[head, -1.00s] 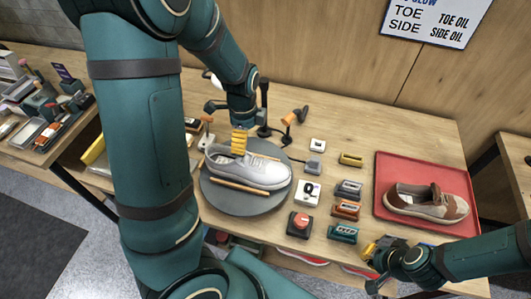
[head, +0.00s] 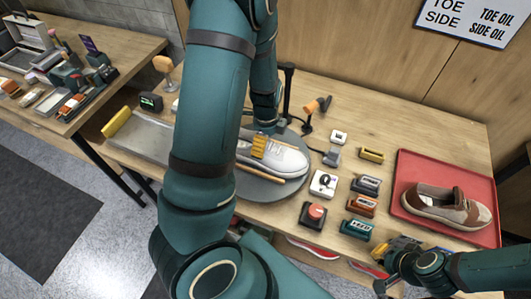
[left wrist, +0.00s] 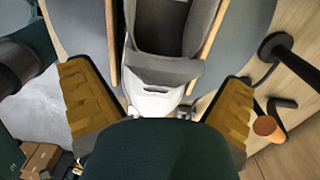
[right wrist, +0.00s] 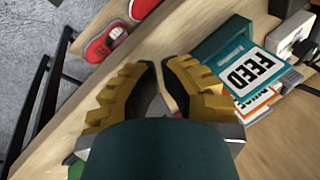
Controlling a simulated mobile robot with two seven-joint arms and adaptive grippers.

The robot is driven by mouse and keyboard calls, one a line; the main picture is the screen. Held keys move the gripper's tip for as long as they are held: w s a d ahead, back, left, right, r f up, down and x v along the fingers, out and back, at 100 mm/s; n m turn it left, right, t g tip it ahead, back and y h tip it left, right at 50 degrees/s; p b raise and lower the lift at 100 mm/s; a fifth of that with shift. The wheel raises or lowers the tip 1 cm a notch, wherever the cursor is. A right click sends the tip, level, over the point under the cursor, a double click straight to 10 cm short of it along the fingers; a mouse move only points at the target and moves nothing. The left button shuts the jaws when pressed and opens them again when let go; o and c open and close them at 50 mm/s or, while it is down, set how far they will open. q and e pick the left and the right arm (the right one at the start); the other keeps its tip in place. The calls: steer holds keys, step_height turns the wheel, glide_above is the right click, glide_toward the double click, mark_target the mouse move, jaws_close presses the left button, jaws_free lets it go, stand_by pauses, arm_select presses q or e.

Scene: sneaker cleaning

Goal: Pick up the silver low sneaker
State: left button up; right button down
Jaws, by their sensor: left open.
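The silver low sneaker (head: 285,160) sits on a round grey turntable (head: 268,189), its toe to the right in the head view. Wooden rods run along its sides.
A red tray (head: 402,213) with a brown-beige sneaker (head: 440,208) stands at the right. Small labelled blocks and a red button (head: 315,212) lie between it and the turntable. A lamp stand (head: 287,95) rises behind. A metal tray (head: 150,138) is left of my arm.

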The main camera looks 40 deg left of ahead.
arm_select(q)
step_height(320, 180, down, 3)
steer(key=shift+a+f, duration=0.1)
steer(key=shift+c, duration=0.3)
steer(key=c, duration=1.2)
